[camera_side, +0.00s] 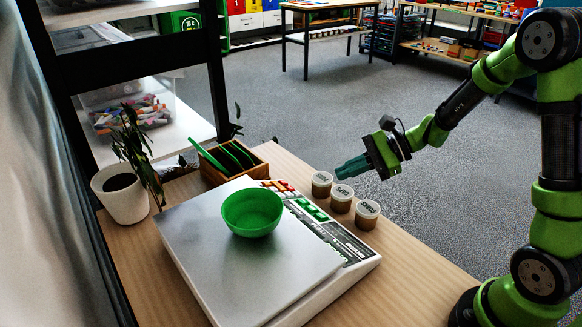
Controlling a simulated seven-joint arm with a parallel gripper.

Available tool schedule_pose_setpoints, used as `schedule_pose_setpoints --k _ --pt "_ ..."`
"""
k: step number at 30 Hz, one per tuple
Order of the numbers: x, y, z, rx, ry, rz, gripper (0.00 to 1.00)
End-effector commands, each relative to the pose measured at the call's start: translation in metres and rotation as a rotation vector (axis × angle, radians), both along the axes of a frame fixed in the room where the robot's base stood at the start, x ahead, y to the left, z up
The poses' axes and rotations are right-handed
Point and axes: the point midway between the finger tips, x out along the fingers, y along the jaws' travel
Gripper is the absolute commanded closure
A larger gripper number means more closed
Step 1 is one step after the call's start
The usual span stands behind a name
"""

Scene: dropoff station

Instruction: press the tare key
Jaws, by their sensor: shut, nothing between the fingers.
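A white and grey scale (190,231) stands on the wooden table, with a green bowl (252,212) on its metal plate. A key panel (330,232) with red, green and grey keys runs along the scale's right side. The key labels are too small to read, so I cannot tell which one is the tare key. My gripper (340,172) is shut and empty. It is in the air to the upper right of the key panel, near the lidded jars, apart from the scale.
Three lidded jars (341,197) stand in a row right of the scale. A wooden box (236,160) with green items is behind it. A potted plant (124,196) stands at the left. The table's front right (405,285) is clear.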

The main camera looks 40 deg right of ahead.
Motion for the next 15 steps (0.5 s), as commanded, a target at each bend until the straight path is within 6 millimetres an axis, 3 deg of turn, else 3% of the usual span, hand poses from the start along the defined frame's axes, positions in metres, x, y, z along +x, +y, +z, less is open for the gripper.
schedule_pose_setpoints --k 4,15 --pt "0.0057 0.0009 0.0084 0.032 -0.024 -0.021 1.00" --pt "0.0049 0.0026 0.0062 0.030 -0.024 -0.016 1.00"
